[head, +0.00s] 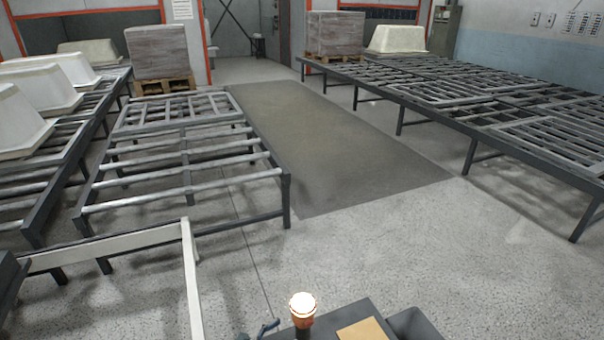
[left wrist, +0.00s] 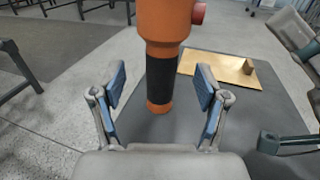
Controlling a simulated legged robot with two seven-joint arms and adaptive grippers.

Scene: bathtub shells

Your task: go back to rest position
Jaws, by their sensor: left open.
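My left gripper (left wrist: 162,92) is open in the left wrist view, with one blue-padded finger on each side of an orange upright object with a black band (left wrist: 162,80). The fingers stand apart with a visible gap to it. Its top is cut off by the frame, and a red knob sticks out on its right. In the head view an orange object with a glowing round top (head: 302,310) stands at the bottom edge, probably the same one.
A dark surface (left wrist: 225,125) carries a tan board (left wrist: 225,72) with a small brown block (left wrist: 248,66). Metal racks (head: 185,150) stand at left and right (head: 480,110). White tub shells (head: 20,118) sit on the left rack. A grey floor strip (head: 330,145) between them is clear.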

